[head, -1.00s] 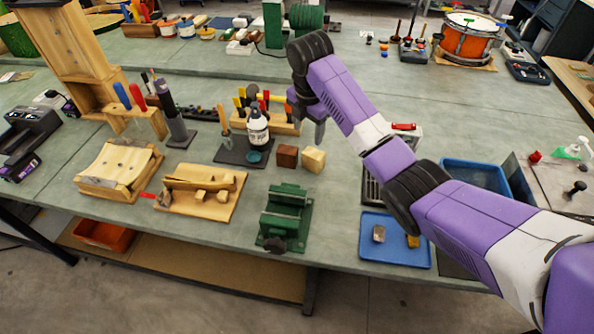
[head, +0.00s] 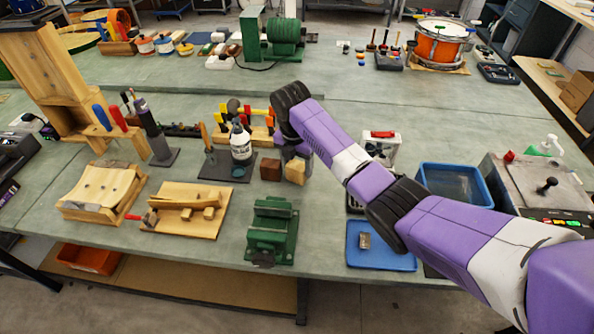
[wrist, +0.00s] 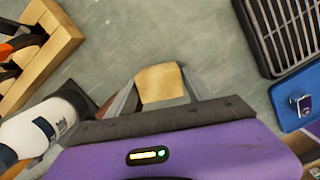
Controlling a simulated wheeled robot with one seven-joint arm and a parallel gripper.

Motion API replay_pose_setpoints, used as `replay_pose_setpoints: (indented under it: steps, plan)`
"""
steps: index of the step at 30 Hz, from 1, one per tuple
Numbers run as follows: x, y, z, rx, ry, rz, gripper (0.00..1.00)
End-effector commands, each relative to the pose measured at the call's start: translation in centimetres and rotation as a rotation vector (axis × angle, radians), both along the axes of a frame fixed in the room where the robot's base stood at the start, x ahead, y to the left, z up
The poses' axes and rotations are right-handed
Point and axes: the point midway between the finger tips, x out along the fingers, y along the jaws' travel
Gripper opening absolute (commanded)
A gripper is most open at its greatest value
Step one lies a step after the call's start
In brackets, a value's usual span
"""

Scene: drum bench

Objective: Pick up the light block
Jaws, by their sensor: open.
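The light block (head: 295,173) is a pale wooden cube on the green-grey bench, right of a dark brown block (head: 270,169). In the wrist view the light block (wrist: 160,84) shows between the two fingers of my gripper (wrist: 160,95). The fingers are spread, one on each side of it. Whether either finger touches it I cannot tell. In the head view my gripper (head: 296,155) is just above and behind the light block, its fingers mostly hidden.
A white bottle (head: 240,146) stands left of the blocks, also close in the wrist view (wrist: 42,130). A green vise (head: 272,230) stands in front. A blue tray (head: 385,262) and a dark grate (wrist: 285,35) lie to the right.

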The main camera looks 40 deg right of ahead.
Motion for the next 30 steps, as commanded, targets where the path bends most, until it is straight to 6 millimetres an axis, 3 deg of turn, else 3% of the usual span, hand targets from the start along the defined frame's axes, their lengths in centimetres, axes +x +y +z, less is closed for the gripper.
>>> replay_pose_setpoints:
  steps: [5,14,23,30]
  plan:
    - [0.0,0.0,0.0,0.000,0.000,0.000,0.60]
    - [0.0,0.0,0.0,-0.001,-0.001,0.000,0.05]
    - [0.1,0.0,0.4,0.000,-0.002,0.000,0.05]
    - [0.1,-0.1,2.9,-0.002,-0.005,0.000,0.05]
